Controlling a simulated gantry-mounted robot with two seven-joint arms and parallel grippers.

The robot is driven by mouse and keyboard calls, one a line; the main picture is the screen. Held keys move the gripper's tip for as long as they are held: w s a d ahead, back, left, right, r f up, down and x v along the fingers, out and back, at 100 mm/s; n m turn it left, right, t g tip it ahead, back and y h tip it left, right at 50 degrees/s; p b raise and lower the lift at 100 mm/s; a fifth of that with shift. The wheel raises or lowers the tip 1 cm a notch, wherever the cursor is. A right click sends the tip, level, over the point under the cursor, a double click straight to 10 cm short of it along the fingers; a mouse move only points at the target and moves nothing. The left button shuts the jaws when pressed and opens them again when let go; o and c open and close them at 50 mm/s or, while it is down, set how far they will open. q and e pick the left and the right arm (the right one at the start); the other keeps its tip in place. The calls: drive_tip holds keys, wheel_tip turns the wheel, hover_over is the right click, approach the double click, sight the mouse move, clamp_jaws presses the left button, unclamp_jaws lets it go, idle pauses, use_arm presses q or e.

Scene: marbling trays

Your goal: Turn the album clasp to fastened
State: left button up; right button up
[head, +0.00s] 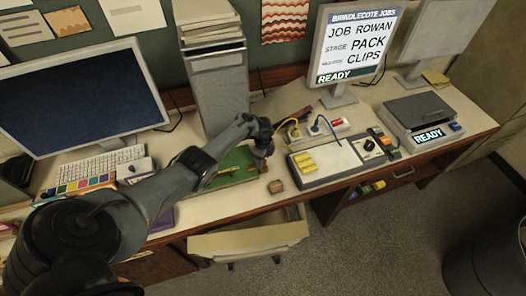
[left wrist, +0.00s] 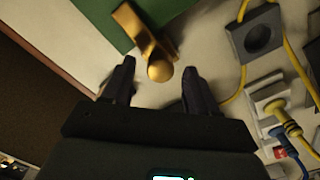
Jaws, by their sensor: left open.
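The green album (head: 232,168) lies on the desk in front of the grey file holder. It also shows in the left wrist view (left wrist: 98,14) at the top. Its brass clasp (left wrist: 136,24) sits at the album's edge and ends in a rounded knob (left wrist: 159,70). My left gripper (head: 262,155) is at the right end of the album in the head view. In the left wrist view my left gripper (left wrist: 155,78) is open, with the knob between and just beyond its fingertips. I cannot tell whether they touch it. The gripper hides most of the clasp in the head view. My right gripper is not in view.
A power strip (head: 340,126) with yellow and blue cables is close to the right of the gripper. A small tan block (head: 276,187) lies near the front edge. A control box (head: 323,159) stands further right. A drawer (head: 248,240) hangs open below.

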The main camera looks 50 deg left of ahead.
use_arm(q)
wheel_tip(320, 180, up, 10)
drive_tip(key=p, duration=0.3)
idle(0.4)
drive_tip(key=shift+r, duration=0.1)
